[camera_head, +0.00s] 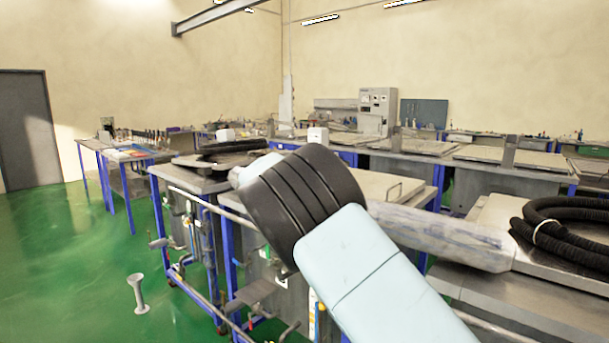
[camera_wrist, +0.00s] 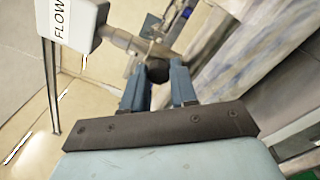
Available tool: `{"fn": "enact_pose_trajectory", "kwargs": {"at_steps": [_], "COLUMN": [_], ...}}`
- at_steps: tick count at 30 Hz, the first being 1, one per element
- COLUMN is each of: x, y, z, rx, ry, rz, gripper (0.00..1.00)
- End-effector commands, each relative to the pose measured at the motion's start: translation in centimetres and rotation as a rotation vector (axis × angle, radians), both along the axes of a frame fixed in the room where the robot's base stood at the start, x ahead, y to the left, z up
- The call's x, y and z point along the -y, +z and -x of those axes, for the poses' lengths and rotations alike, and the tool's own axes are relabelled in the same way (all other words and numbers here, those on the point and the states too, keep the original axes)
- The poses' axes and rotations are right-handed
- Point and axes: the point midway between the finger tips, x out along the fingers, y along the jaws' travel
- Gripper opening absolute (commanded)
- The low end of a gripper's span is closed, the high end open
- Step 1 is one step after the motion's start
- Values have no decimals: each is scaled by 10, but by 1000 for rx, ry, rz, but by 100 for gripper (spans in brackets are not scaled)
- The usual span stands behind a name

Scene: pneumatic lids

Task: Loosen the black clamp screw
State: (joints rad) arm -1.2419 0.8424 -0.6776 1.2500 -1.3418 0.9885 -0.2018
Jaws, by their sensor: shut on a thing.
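The black clamp screw (camera_wrist: 158,71) shows as a small round dark knob in the wrist view, between the tips of my two blue fingers. My gripper (camera_wrist: 157,82) is shut on it. The screw sits by a grey metal rod (camera_wrist: 125,40) that runs from a white box marked "FLOW" (camera_wrist: 77,20). The view is tilted, and the fingers partly cover the screw's sides. In the head view my own arm hides the gripper and the screw.
Metal workbenches with blue legs (camera_head: 228,245) stand just beyond my arm, with pipes and valves along their side. A large grey pipe (camera_head: 440,238) and a coiled black hose (camera_head: 565,232) lie at right. A small stand (camera_head: 137,293) is on the green floor, which is open at left.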

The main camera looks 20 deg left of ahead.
Motion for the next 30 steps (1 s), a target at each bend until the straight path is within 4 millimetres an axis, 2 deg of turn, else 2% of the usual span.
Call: {"fn": "enact_pose_trajectory", "kwargs": {"at_steps": [1, 19, 20, 27, 30], "x": [-1, 0, 1, 0, 0], "y": [-5, -3, -3, -1, -1], "z": [1, 0, 0, 0, 0], "rx": [-12, -22, -22, -19, -19], "ry": [1, -1, -1, -1, -1], "rz": [13, 44, 44, 43, 42], "gripper": [0, 0, 30, 52, 52]}}
